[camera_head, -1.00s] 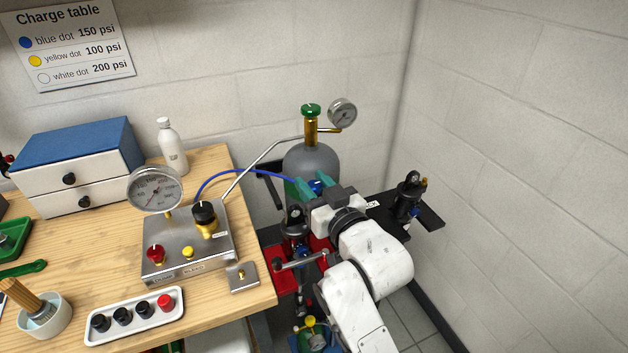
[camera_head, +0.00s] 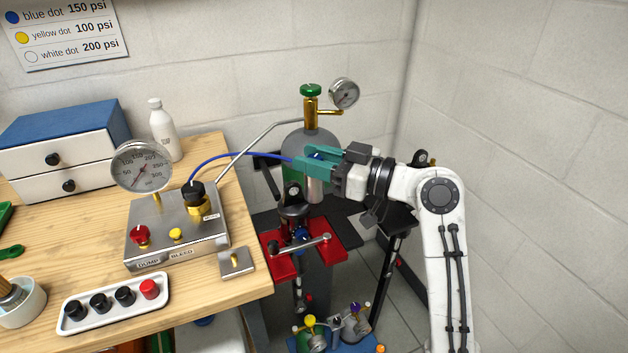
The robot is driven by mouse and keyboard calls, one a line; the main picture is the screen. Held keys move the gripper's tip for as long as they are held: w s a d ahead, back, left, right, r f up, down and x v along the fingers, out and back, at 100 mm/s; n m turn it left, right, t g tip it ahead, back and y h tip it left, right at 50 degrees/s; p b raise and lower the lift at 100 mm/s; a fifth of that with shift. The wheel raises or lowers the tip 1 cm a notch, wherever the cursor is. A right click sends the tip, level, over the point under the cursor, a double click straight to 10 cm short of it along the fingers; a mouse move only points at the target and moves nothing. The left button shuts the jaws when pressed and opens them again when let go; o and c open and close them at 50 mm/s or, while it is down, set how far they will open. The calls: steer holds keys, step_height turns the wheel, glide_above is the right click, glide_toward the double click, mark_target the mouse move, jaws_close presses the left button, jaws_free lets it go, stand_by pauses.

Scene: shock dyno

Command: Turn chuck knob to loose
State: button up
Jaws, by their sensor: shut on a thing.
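My gripper (camera_head: 305,165) has teal fingers and is shut at the end of the blue hose (camera_head: 238,156), in front of the grey gas bottle. A bit of blue shows between the fingers, which looks like the chuck (camera_head: 317,156). The fingers hide most of it, and I cannot make out its knob or how the knob is turned. A silver cylinder shows just below the fingers. A black shock part (camera_head: 292,201) stands upright below and left of the gripper, over the red vise (camera_head: 335,251). The chuck is apart from it.
The wooden bench (camera_head: 205,300) on the left carries the gauge panel (camera_head: 172,240), a tray of caps (camera_head: 160,280), a drawer box and a white bottle (camera_head: 163,130). The gas bottle (camera_head: 292,145) with green valve stands behind. A blue-based stand with coloured parts is low down.

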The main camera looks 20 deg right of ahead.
steer(key=n+g+y+b, duration=0.1)
steer(key=g, duration=0.1)
steer(key=n+g+y+b, duration=0.3)
steer(key=b, duration=0.1)
steer(key=shift+w+d+f+n+g, duration=0.1)
steer(key=shift+f+n+g, duration=0.2)
steer(key=shift+g, duration=0.1)
steer(key=n+g+b, duration=0.1)
steer(key=g, duration=0.1)
steer(key=n+g+y+b, duration=0.1)
steer(key=n+g, duration=0.1)
steer(key=n+g+y+b, duration=0.1)
steer(key=g, duration=0.2)
steer(key=shift+r+n, duration=0.25)
steer(key=shift+n, duration=0.15)
steer(key=shift+g+b, duration=0.3)
steer(key=o, duration=0.9)
steer(key=shift+o, duration=0.2)
